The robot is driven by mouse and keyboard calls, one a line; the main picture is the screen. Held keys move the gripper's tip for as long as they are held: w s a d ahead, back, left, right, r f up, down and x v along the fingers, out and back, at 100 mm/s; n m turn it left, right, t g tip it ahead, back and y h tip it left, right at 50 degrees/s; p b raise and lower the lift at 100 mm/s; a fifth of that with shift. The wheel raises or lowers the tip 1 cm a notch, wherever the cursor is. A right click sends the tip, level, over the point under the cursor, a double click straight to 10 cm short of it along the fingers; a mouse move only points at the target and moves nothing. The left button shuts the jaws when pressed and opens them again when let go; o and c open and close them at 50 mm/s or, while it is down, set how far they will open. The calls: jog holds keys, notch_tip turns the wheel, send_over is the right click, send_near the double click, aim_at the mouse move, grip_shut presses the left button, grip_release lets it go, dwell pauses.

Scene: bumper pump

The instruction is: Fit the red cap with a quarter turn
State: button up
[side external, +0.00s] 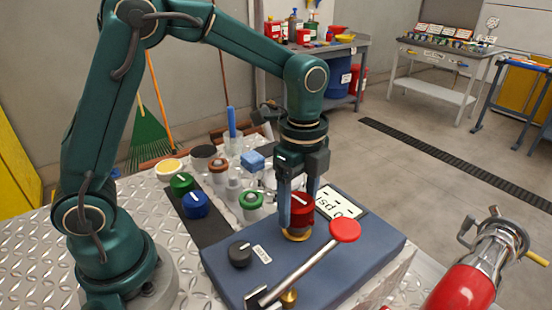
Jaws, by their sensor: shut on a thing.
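The red cap (301,211) has a white line on its top and sits between the fingers of my gripper (298,208). My gripper points straight down and is shut on the cap. A brass-coloured ring (297,235) on the blue-grey pump base (345,260) is just below the cap. I cannot tell whether the cap touches the ring or is held slightly above it. The near finger hides part of the cap's left side.
A lever with a red knob (345,230) slants across the base close to the cap. Green (181,184) and blue (195,204) caps stand left. A red cylinder (462,290) is at lower right.

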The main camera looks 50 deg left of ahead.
jog(key=shift+r, duration=0.1)
jog(key=m, duration=0.7)
jog(key=shift+m, duration=0.3)
jog(key=o, duration=1.6)
jog(key=shift+c, duration=0.2)
jog(key=shift+r, duration=3.4)
jog(key=shift+r, duration=0.1)
